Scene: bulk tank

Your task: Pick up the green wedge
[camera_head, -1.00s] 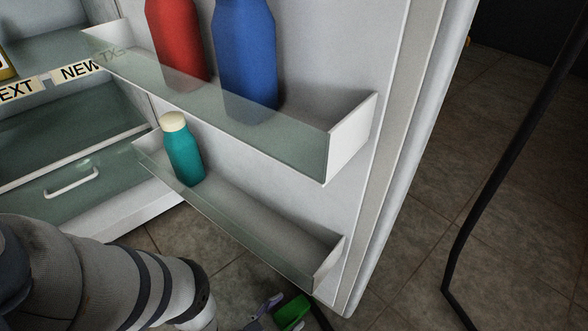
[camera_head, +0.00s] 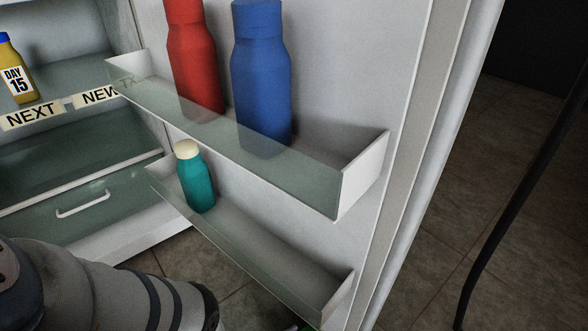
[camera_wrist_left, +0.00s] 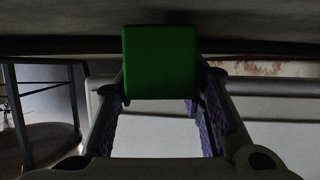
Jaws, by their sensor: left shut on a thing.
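The green wedge (camera_wrist_left: 160,62) shows in the left wrist view as a green block face between the fingertips of my left gripper (camera_wrist_left: 161,92). The gripper's purple-padded fingers are shut on it, one on each side. In the head view only a sliver of green shows at the bottom edge, below the fridge door's lower shelf. My left arm enters that view at lower left. My right gripper is in neither view.
The open fridge door carries an upper shelf (camera_head: 270,165) with red (camera_head: 195,65) and blue (camera_head: 262,85) bottles. A lower shelf (camera_head: 255,250) holds a teal bottle (camera_head: 196,180). A yellow bottle (camera_head: 18,70) stands inside. Tiled floor (camera_head: 470,200) lies right of the door.

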